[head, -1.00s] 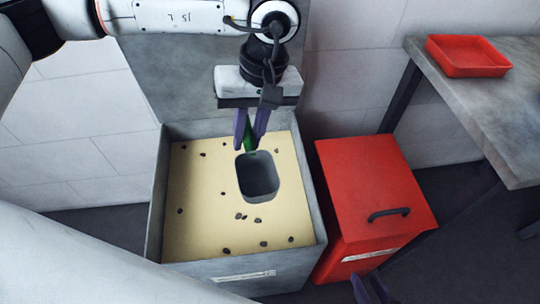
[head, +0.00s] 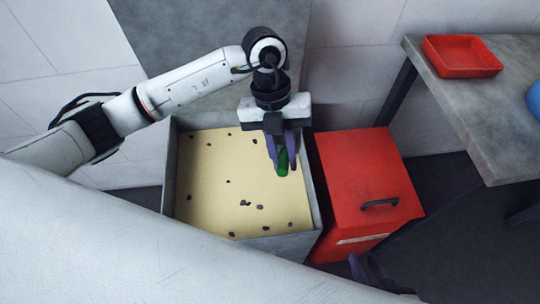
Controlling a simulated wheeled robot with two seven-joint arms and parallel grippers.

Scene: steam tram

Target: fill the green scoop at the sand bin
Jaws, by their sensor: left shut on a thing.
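The sand bin (head: 169,180) is a grey open box of pale sand dotted with small dark stones. My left gripper (head: 283,158) is shut on the green handle of the scoop (head: 283,168), over the right part of the bin. Only the handle shows clearly; the scoop's grey bowl is hidden, and I cannot tell whether it holds sand. My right gripper (head: 366,267) shows only as two purple fingertips at the bottom, apart and empty, in front of the red box.
A red box (head: 365,180) with a black handle stands right of the bin. A grey table (head: 470,120) at right holds a red tray (head: 462,58) and part of a blue object (head: 535,100). A grey panel (head: 205,35) rises behind the bin.

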